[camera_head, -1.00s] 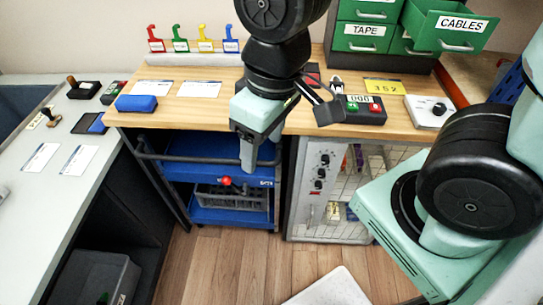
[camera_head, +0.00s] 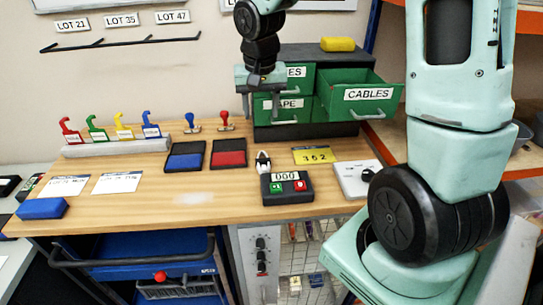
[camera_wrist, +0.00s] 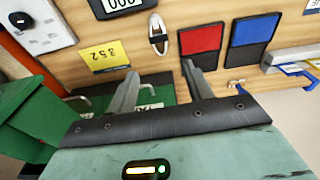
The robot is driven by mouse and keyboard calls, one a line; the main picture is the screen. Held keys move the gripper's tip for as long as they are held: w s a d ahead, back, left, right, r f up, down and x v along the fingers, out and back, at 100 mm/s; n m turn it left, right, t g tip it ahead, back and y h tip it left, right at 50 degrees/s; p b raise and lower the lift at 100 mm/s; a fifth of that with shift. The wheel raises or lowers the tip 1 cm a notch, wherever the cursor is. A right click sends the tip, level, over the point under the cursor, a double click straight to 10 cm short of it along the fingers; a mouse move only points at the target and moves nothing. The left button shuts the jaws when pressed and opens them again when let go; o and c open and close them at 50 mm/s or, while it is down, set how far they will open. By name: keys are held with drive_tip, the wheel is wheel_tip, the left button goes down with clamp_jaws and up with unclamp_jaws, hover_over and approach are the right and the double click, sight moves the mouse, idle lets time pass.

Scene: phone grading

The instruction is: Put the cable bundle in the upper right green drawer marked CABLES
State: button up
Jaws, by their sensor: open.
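The green drawer marked CABLES (camera_head: 368,96) is the upper right one and stands pulled out from its cabinet; its floor is hidden in the head view. Part of a green drawer also shows at the left of the wrist view (camera_wrist: 22,112). My gripper (camera_head: 261,112) hangs fingers down in front of the left-hand drawers, left of the CABLES drawer. In the wrist view its two fingers (camera_wrist: 160,82) are apart with nothing between them.
A yellow block (camera_head: 338,44) sits on the cabinet. The desk (camera_head: 185,210) holds red (camera_head: 229,153) and blue pads (camera_head: 185,157), a button box (camera_head: 287,185), a yellow 352 card (camera_head: 312,155) and a dial box (camera_head: 357,178). Orange shelving (camera_head: 520,172) stands at the right.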

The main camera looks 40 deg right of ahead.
hover_over(263, 160)
drive_tip(key=f, duration=1.1)
drive_tip(key=shift+s+f, duration=0.25)
drive_tip(key=shift+f, duration=0.15)
drive_tip(key=shift+w+f+p, duration=0.15)
drive_tip(key=shift+f+p, duration=0.15)
drive_tip(key=shift+f, duration=1.1)
drive_tip(key=shift+w+f+p, duration=0.1)
drive_tip(key=shift+f+p, duration=0.15)
drive_tip(key=shift+f, duration=1.1)
drive_tip(key=c, duration=0.8)
drive_tip(key=shift+r, duration=0.1)
drive_tip(key=shift+c, duration=0.2)
